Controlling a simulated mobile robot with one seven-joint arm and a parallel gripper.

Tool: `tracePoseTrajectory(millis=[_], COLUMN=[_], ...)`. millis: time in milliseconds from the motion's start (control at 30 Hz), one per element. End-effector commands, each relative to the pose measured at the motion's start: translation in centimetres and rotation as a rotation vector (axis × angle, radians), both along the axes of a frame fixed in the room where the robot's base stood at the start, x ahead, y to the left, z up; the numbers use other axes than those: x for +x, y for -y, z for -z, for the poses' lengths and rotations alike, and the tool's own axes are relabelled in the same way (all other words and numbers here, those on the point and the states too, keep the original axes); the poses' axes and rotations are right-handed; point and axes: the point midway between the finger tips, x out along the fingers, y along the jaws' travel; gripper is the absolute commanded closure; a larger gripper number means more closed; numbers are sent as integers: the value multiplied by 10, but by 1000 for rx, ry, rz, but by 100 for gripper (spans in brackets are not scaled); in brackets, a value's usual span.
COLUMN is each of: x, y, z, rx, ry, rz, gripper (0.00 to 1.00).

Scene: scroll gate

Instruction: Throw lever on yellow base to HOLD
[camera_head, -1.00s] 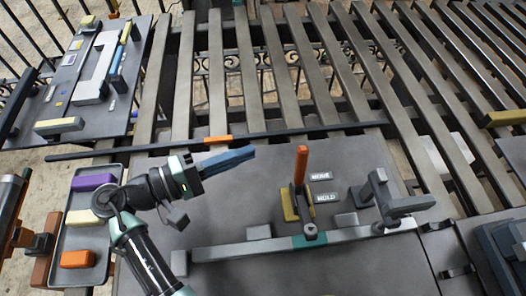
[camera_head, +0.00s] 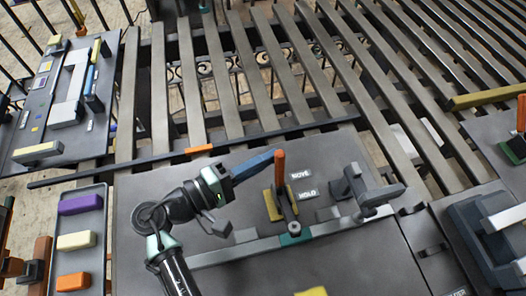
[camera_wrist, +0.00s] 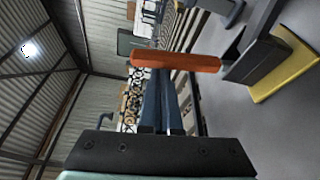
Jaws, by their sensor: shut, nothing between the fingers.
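The lever has an orange handle (camera_head: 280,168) standing up from a yellow base (camera_head: 269,204) on the grey panel. Two labels lie to the right of it, MOVE (camera_head: 299,175) above and HOLD (camera_head: 307,194) below. My gripper (camera_head: 274,155) is shut and empty, its blue fingers reaching to the left side of the handle's upper part. In the wrist view the orange handle (camera_wrist: 180,61) lies across the fingertips (camera_wrist: 160,72), and the yellow base (camera_wrist: 285,75) is at the right. I cannot tell whether the fingers touch the handle.
A grey bar with a teal section (camera_head: 294,238) runs along the panel below the lever. A grey bracket (camera_head: 360,190) stands to the right. A tray (camera_head: 81,221) with purple, cream and orange blocks is at the left. A long dark rod (camera_head: 120,171) lies behind.

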Motion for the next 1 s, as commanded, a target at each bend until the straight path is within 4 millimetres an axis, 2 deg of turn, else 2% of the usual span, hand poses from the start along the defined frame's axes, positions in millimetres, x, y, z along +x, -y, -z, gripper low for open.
tracePoseTrajectory(millis=[267,500,700,1000], x=[-3,-27,-38,-39], y=[1,9,13,13], z=[2,4,0,-5], rx=[9,92,133,141], ry=[31,282,411,436], rz=[0,1,4,2], gripper=[100,100,100,100])
